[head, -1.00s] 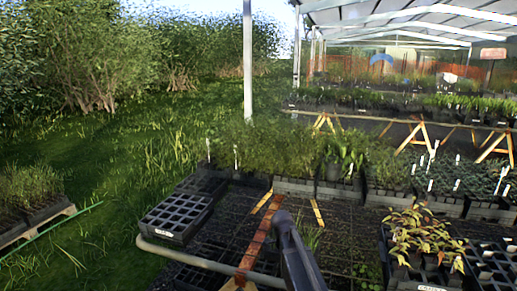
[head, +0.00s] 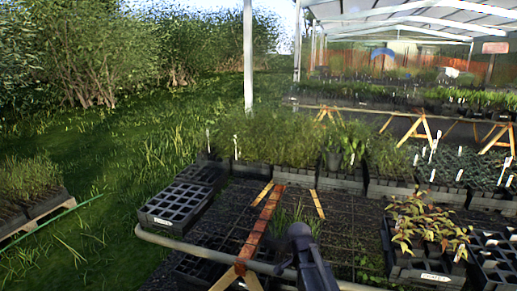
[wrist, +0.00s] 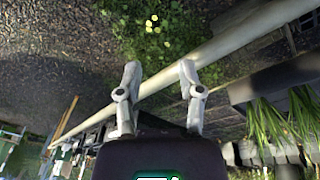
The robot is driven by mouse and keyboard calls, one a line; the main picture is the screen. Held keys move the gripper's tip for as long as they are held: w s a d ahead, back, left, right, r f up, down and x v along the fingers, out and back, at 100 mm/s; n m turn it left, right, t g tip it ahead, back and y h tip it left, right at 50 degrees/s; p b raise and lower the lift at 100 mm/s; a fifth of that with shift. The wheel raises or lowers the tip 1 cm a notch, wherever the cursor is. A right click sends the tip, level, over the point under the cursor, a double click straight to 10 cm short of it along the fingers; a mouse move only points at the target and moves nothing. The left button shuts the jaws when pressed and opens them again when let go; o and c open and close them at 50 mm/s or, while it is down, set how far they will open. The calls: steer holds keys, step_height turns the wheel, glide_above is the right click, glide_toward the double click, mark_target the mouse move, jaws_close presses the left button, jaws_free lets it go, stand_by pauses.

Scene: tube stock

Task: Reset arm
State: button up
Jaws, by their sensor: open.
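My gripper (wrist: 158,75) shows in the wrist view with its two grey fingers apart. Nothing is between the fingertips. A pale rail (wrist: 225,45) runs diagonally beyond the fingers; I cannot tell how far off it is. In the head view part of my dark arm rises at the bottom centre, in front of the bench, and the gripper's fingers cannot be made out there.
A black tube tray (head: 172,212) sits at the bench's left corner by the curved rail (head: 190,248). A tray of reddish-leaved plants (head: 425,235) stands right. Green seedlings (head: 275,145) line the bench's back. Open grass (head: 110,180) lies left.

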steer(key=s+d+f+n+y+b, duration=0.15)
steer(key=s+f+n+b, duration=0.4)
steer(key=s+n, duration=0.65)
step_height(320, 180, up, 13)
steer(key=p, duration=1.3)
steer(key=shift+a+f+p, duration=0.15)
steer(key=shift+f+p, duration=0.05)
steer(key=shift+p, duration=0.1)
steer(key=shift+y, duration=0.25)
